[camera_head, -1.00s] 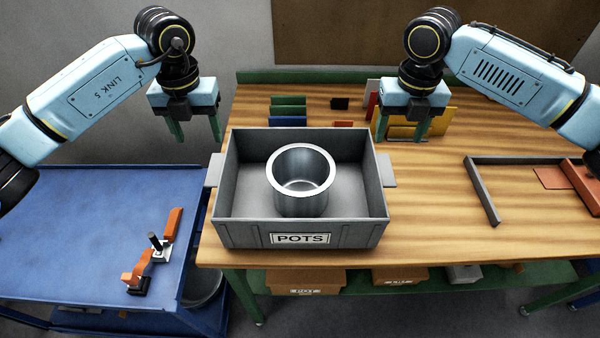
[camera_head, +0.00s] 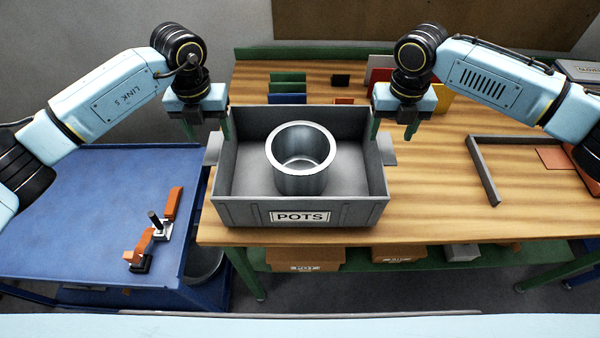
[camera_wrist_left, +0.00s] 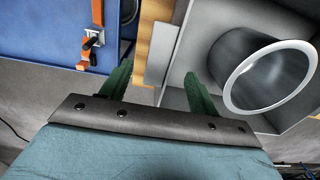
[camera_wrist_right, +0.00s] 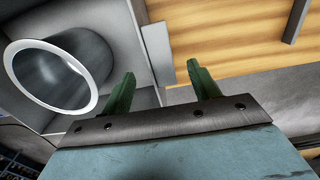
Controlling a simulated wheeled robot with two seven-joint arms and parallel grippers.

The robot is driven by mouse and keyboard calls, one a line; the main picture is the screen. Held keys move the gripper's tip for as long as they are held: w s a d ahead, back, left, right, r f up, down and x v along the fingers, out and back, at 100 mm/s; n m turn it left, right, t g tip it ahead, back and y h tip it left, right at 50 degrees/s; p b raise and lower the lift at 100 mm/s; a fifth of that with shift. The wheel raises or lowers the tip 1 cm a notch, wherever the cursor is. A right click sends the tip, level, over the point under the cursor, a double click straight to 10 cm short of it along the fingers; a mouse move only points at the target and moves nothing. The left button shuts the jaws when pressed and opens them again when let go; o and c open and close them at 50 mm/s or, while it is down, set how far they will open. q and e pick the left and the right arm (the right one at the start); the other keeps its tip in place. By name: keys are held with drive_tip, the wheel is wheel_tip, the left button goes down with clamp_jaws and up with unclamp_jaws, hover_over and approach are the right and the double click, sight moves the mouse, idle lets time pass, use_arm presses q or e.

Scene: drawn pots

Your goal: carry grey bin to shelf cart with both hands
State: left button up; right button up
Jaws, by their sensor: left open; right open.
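The grey bin (camera_head: 240,212), labelled POTS, stands on the wooden workbench near its front left. A metal pot (camera_head: 300,178) stands upright inside it. Plate-like handles stick out at its left (camera_head: 212,149) and right (camera_head: 387,150) sides. My left gripper (camera_head: 208,132) is open above the left handle; in the left wrist view that handle (camera_wrist_left: 161,52) lies beyond and between the fingers. My right gripper (camera_head: 392,132) is open above the right handle, which shows between the fingers in the right wrist view (camera_wrist_right: 157,52). Neither gripper visibly holds anything. A blue cart (camera_head: 100,190) stands left of the bench.
An orange-handled clamp (camera_head: 155,235) sits on the cart's right part; the rest of its top is clear. Coloured panels (camera_head: 286,88) stand behind the bin. A grey angled rail (camera_head: 483,172) lies to the right. Boxes (camera_head: 305,258) sit on the lower green shelf.

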sight(214, 146)
use_arm(q)
wheel_tip(214, 146, down, 6)
drive_tip(key=shift+r, duration=0.1)
use_arm(e)
wheel_tip(214, 146, down, 6)
drive_tip(key=shift+r, duration=0.1)
use_arm(q)
clamp_jaws()
use_arm(e)
clamp_jaws()
use_arm(q)
drive_tip(key=shift+w+r, duration=0.1)
use_arm(e)
drive_tip(key=shift+w+r, duration=0.1)
